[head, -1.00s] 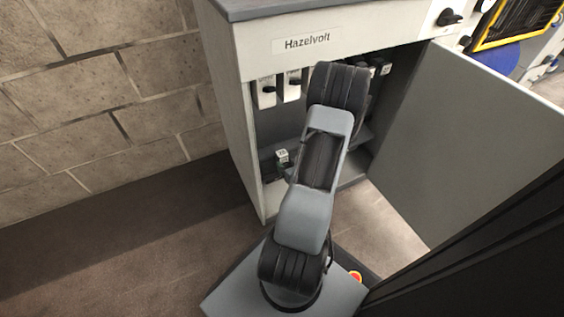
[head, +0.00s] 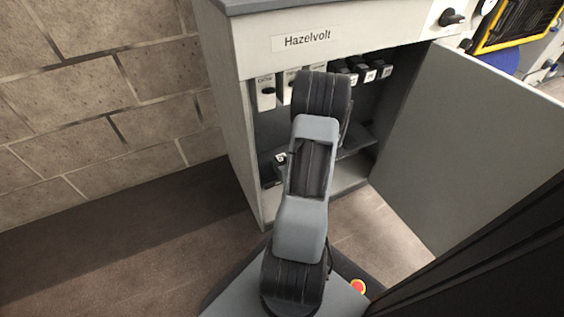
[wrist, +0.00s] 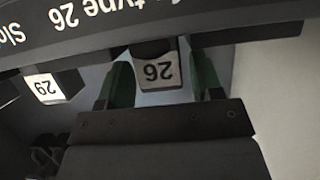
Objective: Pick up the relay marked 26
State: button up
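The relay marked 26 (wrist: 158,72) shows in the wrist view as a dark block with a white label, its number upside down, under a dark rail. My gripper (wrist: 163,82) is open, with one green finger on each side of this relay. Narrow gaps seem to show between fingers and relay; contact cannot be made out. In the head view my arm hides the gripper. A small white-labelled block (head: 281,158) shows low inside the cabinet, just left of my arm; its number is unreadable.
A relay marked 29 (wrist: 45,87) hangs to the left in the wrist view. The rail (wrist: 90,28) reads "type 26". The Hazelvolt cabinet (head: 240,150) stands with its door (head: 450,150) open on the right. Switch units (head: 265,92) line its upper inside.

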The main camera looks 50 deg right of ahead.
jog(key=c, duration=0.8)
jog(key=shift+o, duration=0.2)
